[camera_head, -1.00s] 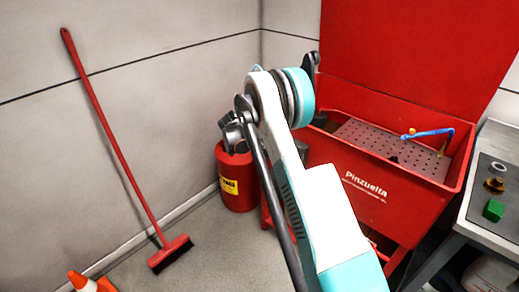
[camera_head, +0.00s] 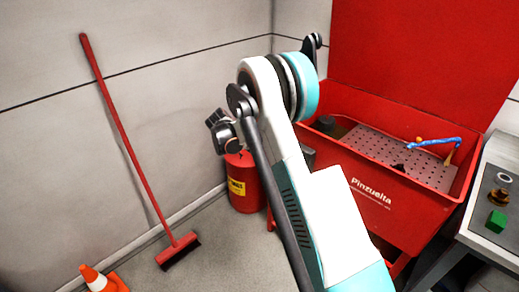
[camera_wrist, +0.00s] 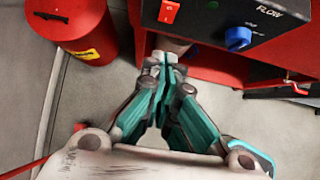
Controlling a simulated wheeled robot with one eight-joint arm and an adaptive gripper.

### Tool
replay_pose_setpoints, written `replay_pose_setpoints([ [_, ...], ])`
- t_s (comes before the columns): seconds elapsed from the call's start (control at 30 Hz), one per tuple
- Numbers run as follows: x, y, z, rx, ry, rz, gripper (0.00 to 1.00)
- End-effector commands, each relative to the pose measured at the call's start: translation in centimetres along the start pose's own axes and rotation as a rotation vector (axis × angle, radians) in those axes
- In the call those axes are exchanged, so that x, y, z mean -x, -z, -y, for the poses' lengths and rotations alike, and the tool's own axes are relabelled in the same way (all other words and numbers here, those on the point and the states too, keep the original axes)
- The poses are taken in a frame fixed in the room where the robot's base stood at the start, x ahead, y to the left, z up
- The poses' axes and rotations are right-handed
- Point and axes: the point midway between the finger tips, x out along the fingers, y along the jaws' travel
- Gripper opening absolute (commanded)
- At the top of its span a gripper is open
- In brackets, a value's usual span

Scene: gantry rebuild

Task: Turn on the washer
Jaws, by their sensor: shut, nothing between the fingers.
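The washer is a red open-lidded tub (camera_head: 375,195) marked "Pinzuelta", with a perforated tray inside, right of my arm in the head view. In the wrist view its dark control box (camera_wrist: 215,28) carries a red rocker switch (camera_wrist: 169,11), a small green light (camera_wrist: 213,5) and a blue knob (camera_wrist: 238,38) by the word FLOW. My gripper (camera_wrist: 158,60) is shut and empty. In the picture its tips sit just below the switch and left of the knob. A gap to the switch shows, but its depth I cannot tell. The fingers are hidden in the head view.
A red bin (camera_head: 243,185) with a yellow label stands left of the washer. A red broom (camera_head: 125,145) leans on the wall, with an orange cone (camera_head: 97,279) near it. A metal bench (camera_head: 480,215) with a green block (camera_head: 497,221) stands at the right.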

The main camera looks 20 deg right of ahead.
Motion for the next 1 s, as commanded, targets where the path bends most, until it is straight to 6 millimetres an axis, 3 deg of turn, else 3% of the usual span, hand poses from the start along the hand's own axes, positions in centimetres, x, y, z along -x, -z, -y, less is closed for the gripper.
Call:
replay_pose_setpoints([
  [0.1, 1.5, -0.1, 0.0, 0.0, 0.001, 0.0, 0.0],
  [0.27, 2.2, 0.0, 0.0, -0.001, 0.001, 0.0, 0.0],
  [1.0, 1.7, 1.2, 0.1, -0.002, 0.001, -0.001, 0.0],
])
